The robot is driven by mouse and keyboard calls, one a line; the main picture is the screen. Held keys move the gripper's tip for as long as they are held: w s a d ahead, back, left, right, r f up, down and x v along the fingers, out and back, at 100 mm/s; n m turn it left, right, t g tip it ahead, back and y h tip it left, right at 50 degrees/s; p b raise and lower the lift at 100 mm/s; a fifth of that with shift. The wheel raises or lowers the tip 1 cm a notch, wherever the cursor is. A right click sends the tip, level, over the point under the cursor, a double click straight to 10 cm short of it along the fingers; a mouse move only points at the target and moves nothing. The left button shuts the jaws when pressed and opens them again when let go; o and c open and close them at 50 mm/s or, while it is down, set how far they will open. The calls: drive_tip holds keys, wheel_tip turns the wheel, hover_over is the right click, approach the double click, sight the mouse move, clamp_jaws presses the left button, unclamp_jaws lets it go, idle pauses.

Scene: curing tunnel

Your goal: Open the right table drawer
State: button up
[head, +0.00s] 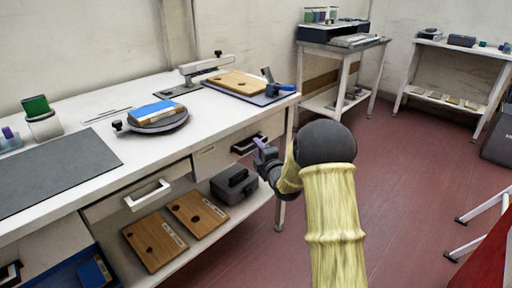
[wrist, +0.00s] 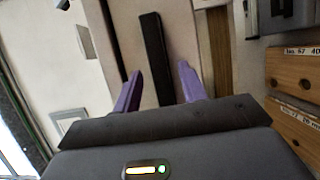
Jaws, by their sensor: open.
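The right table drawer (head: 209,160) is in the white workbench and looks shut. Its dark bar handle (head: 243,146) is partly hidden by my gripper (head: 261,147). In the wrist view, the handle (wrist: 154,50) is a long dark bar on the pale drawer front. My gripper is open there, its two purple fingers (wrist: 158,82) on either side of the bar's line. The near end of the bar reaches toward the gap between the fingers. I cannot tell whether the fingers touch it.
A grey case (head: 233,185) and wooden boards (head: 154,242) lie on the lower shelf. The benchtop (head: 140,180) holds a round stand with a blue-topped block (head: 157,112). Red floor (head: 400,190) is open at right.

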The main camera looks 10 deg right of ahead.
sight(254, 148)
drive_tip(key=shift+x, duration=1.75)
